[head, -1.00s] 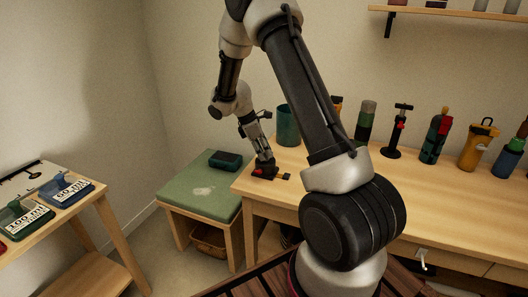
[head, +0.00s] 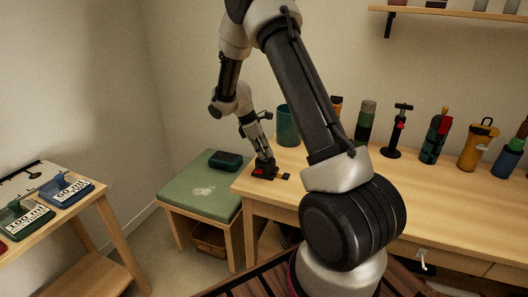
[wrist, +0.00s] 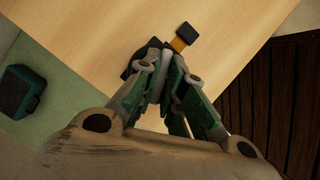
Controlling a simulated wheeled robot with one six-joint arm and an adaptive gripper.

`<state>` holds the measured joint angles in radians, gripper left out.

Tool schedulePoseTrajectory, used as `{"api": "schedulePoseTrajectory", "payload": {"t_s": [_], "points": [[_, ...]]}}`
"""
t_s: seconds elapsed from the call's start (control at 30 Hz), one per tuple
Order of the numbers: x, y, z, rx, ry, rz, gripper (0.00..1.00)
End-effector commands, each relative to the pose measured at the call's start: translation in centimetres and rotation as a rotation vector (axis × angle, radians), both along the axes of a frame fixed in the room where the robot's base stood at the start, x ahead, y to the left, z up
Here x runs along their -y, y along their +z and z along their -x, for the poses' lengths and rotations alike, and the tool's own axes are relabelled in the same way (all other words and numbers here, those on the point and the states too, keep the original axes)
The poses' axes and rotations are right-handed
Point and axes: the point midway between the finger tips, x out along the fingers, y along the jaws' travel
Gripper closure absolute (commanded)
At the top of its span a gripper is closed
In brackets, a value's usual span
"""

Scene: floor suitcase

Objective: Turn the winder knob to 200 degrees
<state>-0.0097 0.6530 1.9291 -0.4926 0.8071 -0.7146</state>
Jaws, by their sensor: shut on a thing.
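The winder (head: 264,172) is a small dark device with a red part, on the left end of the wooden table. My gripper (head: 263,160) reaches down onto it from above and is shut on its knob. In the wrist view my gripper (wrist: 163,62) has its green-padded fingers closed around a pale grey piece, which seems to be the knob (wrist: 152,54). The dark winder body (wrist: 133,68) shows partly behind the fingers. A black block with a yellow strip (wrist: 186,33) lies beside it. The knob's angle cannot be read, as the fingers cover most of it.
A green-topped stool (head: 190,190) with a dark green box (head: 225,160) stands left of the table (head: 330,205). A teal cup (head: 288,125) is behind the winder. Several bottles and tools stand along the table's back. A side table (head: 75,218) with labelled items is at far left.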

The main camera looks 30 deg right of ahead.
Motion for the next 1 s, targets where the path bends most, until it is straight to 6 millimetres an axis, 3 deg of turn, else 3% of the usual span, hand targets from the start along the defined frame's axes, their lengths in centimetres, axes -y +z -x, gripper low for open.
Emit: {"api": "schedulePoseTrajectory", "payload": {"t_s": [0.7,1.0], "points": [[0.3,-0.08,-0.2,-0.001,-0.583,0.0,1.0],[0.36,-0.1,-0.16,-0.003,-0.749,0.0,1.0]]}}
